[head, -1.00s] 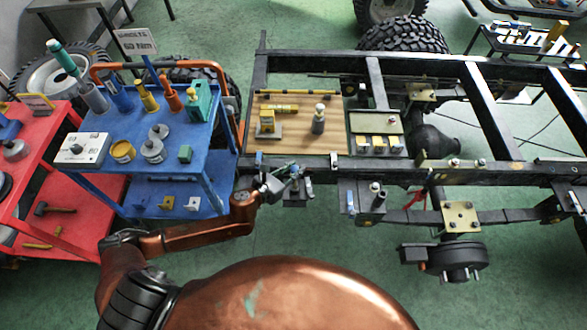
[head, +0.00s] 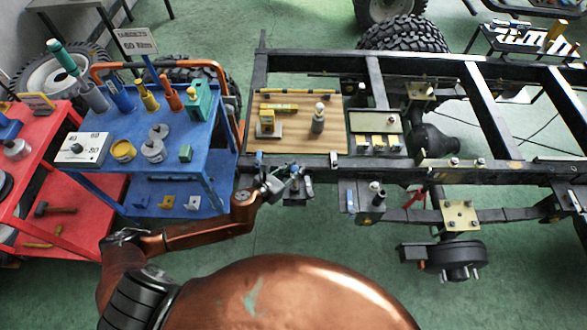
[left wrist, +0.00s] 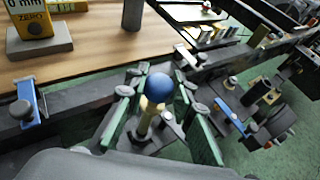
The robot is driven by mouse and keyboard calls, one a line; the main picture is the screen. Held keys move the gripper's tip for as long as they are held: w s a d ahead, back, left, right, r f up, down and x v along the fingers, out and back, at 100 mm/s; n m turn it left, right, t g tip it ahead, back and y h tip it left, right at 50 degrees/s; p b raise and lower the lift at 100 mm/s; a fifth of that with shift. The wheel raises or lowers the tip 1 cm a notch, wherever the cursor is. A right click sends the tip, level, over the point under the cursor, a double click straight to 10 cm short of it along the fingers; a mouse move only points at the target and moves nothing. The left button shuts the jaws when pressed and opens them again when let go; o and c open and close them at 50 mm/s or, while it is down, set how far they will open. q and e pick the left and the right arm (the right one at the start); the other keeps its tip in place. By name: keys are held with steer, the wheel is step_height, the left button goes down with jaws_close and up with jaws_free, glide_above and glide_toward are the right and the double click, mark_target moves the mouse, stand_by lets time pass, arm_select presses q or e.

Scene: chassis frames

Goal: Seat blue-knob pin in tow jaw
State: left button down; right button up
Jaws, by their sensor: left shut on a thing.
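My left gripper (head: 290,178) is at the near rail of the chassis frame, close to a dark bracket (head: 298,194). In the left wrist view its green-padded fingers (left wrist: 160,108) stand on both sides of the blue-knob pin. The pin's round blue knob (left wrist: 161,88) faces the camera, with a brass-coloured stem below it. My left gripper is shut on this pin. The dark bracket is partly hidden by the gripper. I cannot tell whether it is the tow jaw, or whether the pin's lower end is inside anything. My right gripper is not in view.
The chassis rail (head: 400,171) runs right from the gripper. A wooden board (head: 335,140) with a yellow block and a grey cylinder lies behind it. A blue cart (head: 203,140) with tools stands at left, beside a red cart (head: 85,215). Green floor is open in front.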

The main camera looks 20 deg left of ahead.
mark_target(294, 186)
arm_select(q)
steer(key=shift+f, duration=0.55)
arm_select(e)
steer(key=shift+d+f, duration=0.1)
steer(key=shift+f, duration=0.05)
arm_select(q)
steer(key=shift+f+b, duration=0.5)
steer(key=shift+f, duration=0.35)
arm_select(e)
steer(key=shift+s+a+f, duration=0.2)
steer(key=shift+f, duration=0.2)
arm_select(q)
steer(key=shift+f, duration=0.45)
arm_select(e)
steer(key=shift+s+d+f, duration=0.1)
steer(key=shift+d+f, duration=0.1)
arm_select(q)
steer(key=shift+f+b, duration=0.7)
steer(key=shift+f, duration=0.15)
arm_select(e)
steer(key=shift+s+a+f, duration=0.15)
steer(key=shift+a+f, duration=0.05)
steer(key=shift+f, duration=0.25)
